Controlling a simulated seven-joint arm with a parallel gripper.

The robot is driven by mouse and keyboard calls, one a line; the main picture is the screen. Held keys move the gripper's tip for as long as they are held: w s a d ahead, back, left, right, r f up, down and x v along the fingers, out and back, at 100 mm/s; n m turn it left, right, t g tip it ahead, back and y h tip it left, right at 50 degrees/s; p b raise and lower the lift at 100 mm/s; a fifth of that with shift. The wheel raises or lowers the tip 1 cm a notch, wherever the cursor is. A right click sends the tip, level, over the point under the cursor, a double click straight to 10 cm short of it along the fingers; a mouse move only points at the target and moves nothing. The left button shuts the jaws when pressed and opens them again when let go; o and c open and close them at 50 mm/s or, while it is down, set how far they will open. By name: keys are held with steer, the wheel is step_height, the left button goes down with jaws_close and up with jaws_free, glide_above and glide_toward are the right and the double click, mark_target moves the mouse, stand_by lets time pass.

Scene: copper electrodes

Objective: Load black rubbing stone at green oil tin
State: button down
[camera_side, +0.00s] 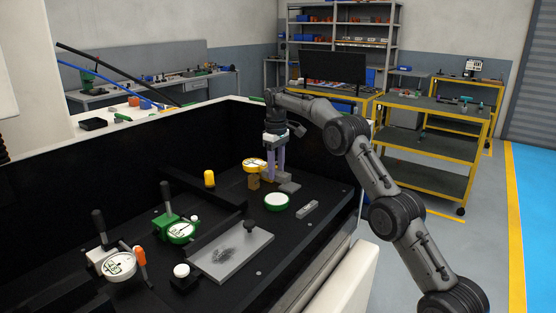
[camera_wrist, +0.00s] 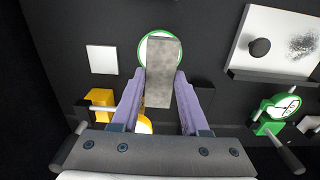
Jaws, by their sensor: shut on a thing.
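My gripper (camera_side: 275,176) points down over the black work surface, its purple fingers at the right of the yellow gauge. In the wrist view my gripper (camera_wrist: 164,78) is shut on a flat, oblong stone (camera_wrist: 162,62), which I take for the black rubbing stone although it looks grey here. The stone sticks out past the fingertips and covers much of the green-rimmed oil tin (camera_wrist: 143,52). In the side view the green tin (camera_side: 277,201) is round with a pale top, just in front of the fingers. I cannot tell how high the stone is held.
A yellow gauge (camera_side: 255,166) stands close left of the fingers. A pale plate (camera_side: 232,256) with a black knob lies in front. A small light bar (camera_side: 307,209) lies right of the tin. A green gauge (camera_side: 181,231) and a white gauge (camera_side: 118,266) stand at left.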

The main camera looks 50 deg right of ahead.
mark_target(277, 198)
steer(key=shift+f, duration=3.15)
steer(key=shift+f, duration=0.6)
steer(key=shift+r, duration=3.6)
